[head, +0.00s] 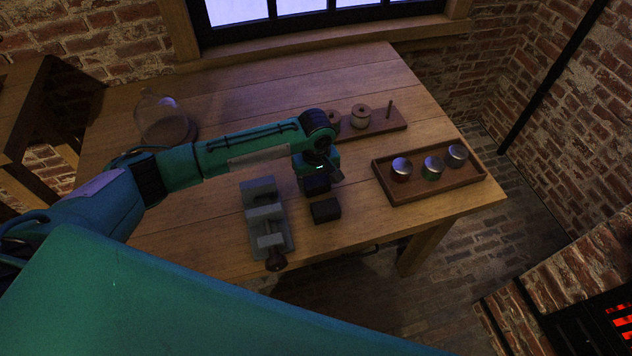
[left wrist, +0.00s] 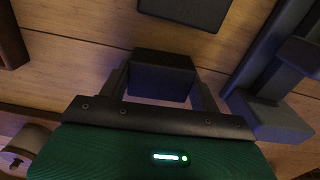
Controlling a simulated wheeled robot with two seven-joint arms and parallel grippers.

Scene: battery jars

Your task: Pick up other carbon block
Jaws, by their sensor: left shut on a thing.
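One dark carbon block (head: 317,186) is between the fingers of my left gripper (head: 318,179), which is shut on it. In the left wrist view this block (left wrist: 161,76) sits between the two fingers. I cannot tell whether it touches the table. The other dark carbon block (head: 325,210) lies on the table just in front of it, apart from it. It also shows at the top edge of the left wrist view (left wrist: 188,8), partly cut off. My right gripper is not in view.
A grey vise (head: 266,223) stands close to the left of the blocks. A wooden tray (head: 436,188) with three metal-lidded jars (head: 432,168) is to the right. A wooden stand with spools (head: 361,117) is behind my gripper. A glass dome (head: 163,118) stands at the back left.

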